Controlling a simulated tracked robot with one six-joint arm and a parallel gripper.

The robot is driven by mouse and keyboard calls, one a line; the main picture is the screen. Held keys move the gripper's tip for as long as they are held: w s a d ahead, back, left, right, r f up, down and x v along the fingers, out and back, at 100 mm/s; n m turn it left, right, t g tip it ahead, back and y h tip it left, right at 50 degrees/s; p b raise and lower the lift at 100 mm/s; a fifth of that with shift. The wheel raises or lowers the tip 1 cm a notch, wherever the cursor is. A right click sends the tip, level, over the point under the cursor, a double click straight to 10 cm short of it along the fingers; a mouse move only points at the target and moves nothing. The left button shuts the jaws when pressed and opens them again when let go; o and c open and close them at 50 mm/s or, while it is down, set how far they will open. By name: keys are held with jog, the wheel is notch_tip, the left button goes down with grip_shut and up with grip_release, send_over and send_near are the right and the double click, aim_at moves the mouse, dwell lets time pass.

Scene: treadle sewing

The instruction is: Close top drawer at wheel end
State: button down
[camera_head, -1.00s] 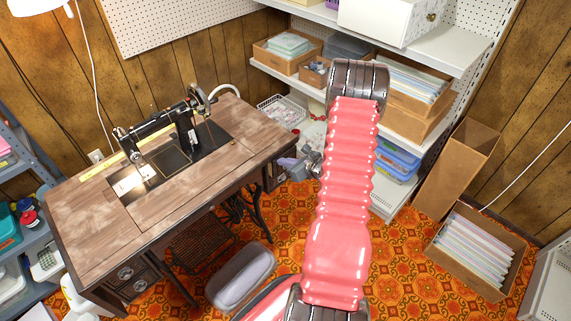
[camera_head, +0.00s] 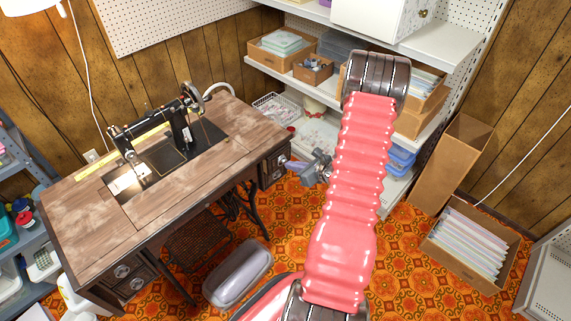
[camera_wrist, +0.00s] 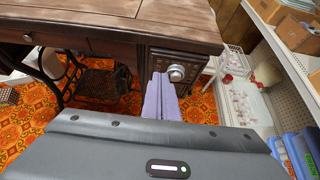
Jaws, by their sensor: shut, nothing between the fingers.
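The wooden sewing table (camera_head: 100,200) carries the black sewing machine (camera_head: 160,125), its handwheel toward the right end. Under that end is a dark drawer stack (camera_head: 273,168). In the wrist view, the top drawer front (camera_wrist: 196,66) has a round silver knob (camera_wrist: 176,73) and sits close under the tabletop edge; I cannot tell whether a small gap is there. My gripper (camera_head: 291,164) is beside these drawers. Its lavender fingers, also in the wrist view (camera_wrist: 160,80), are shut and empty, tips just left of the knob. Contact with the drawer cannot be told.
Shelves with boxes (camera_head: 312,68) are behind my arm. A tall cardboard box (camera_head: 450,165) and an open box of files (camera_head: 440,250) stand at right. Patterned orange floor (camera_head: 400,270) is clear between.

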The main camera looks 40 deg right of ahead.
jog(key=v, duration=0.6)
jog(key=shift+s+r, duration=0.15)
jog(key=shift+s, duration=0.15)
jog(key=c, duration=2.5)
grip_release()
jog(key=shift+o, duration=1)
jog(key=shift+s, duration=0.15)
jog(key=o, duration=0.6)
jog(key=shift+m, duration=0.6)
jog(key=f, duration=0.2)
jog(key=s+f, duration=0.1)
jog(key=f, duration=0.1)
jog(key=s+f, duration=0.1)
jog(key=f, duration=0.1)
jog(key=shift+s+f, duration=0.15)
jog(key=shift+f, duration=0.2)
jog(key=shift+o, duration=0.6)
notch_tip(320, 180, down, 6)
jog(key=d+t, duration=0.1)
jog(key=shift+s+d+t, duration=0.15)
jog(key=shift+s+t, duration=0.15)
jog(key=shift+w+d+r+n+t, duration=0.25)
jog(key=shift+d+r+n+t, duration=0.4)
jog(key=shift+n+t, duration=0.35)
jog(key=shift+w+d+r+n+t, duration=0.25)
jog(key=shift+d+r+n+t, duration=0.4)
jog(key=shift+t, duration=0.55)
